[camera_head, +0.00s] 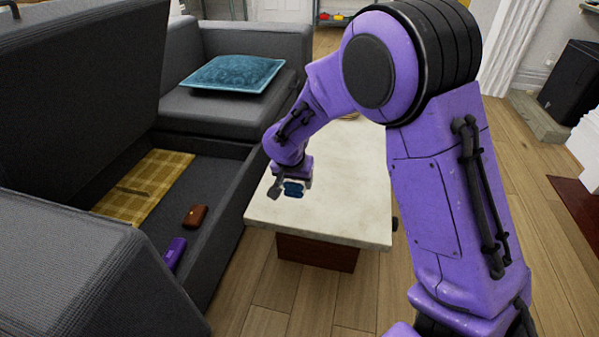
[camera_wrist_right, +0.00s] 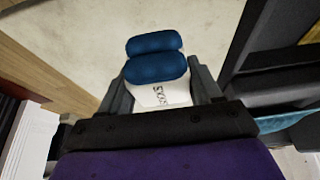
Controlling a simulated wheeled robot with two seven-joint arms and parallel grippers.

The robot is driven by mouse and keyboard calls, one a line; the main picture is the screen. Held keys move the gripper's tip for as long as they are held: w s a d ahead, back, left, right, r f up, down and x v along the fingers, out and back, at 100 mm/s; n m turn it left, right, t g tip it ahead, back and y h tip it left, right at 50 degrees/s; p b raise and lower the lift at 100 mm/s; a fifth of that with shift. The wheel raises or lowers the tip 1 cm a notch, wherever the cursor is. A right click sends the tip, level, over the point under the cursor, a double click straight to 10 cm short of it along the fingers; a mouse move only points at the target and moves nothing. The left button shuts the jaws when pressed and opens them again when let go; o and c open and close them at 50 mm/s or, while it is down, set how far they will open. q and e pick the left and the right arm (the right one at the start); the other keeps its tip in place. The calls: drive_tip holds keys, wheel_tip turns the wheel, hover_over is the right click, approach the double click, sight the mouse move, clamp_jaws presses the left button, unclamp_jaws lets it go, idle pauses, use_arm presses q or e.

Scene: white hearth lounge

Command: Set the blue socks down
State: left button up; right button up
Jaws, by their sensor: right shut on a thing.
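The blue socks (camera_wrist_right: 157,68) are a rolled blue pair with a white band, seen between the fingers of my right gripper (camera_wrist_right: 160,95) in the right wrist view. In the head view the blue socks (camera_head: 293,189) show as a small dark blue bundle at the right gripper (camera_head: 284,187), which is shut on them. They are over the near left part of the pale-topped coffee table (camera_head: 340,215). Whether they touch the tabletop is unclear. My left gripper is not in view.
Left of the table is a grey sofa with an open storage compartment (camera_head: 222,205). It holds a yellow checked cloth (camera_head: 150,185), a brown wallet-like item (camera_head: 195,216) and a purple object (camera_head: 175,252). A teal cushion (camera_head: 232,74) lies on the sofa seat. The near tabletop looks clear.

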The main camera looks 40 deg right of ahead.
drive_tip(key=w+d+f+b, duration=0.1)
drive_tip(key=w+f, duration=0.1)
drive_tip(key=w+d+f+b, duration=0.1)
drive_tip(key=w+f, duration=0.1)
drive_tip(key=w+d+f+b, duration=0.1)
drive_tip(key=w+f, duration=0.2)
drive_tip(key=shift+f, duration=0.1)
drive_tip(key=x, duration=0.1)
drive_tip(key=b+x, duration=0.1)
drive_tip(key=x, duration=0.1)
drive_tip(key=shift+s+a+f, duration=0.1)
drive_tip(key=shift+a+f, duration=0.2)
drive_tip(key=shift+f, duration=0.05)
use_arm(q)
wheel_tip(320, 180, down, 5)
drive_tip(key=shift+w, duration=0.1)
use_arm(e)
drive_tip(key=shift+r, duration=0.1)
drive_tip(key=o, duration=1)
drive_tip(key=shift+o, duration=0.2)
use_arm(q)
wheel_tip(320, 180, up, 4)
drive_tip(key=p, duration=0.4)
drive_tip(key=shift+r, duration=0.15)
use_arm(e)
drive_tip(key=v, duration=1.2)
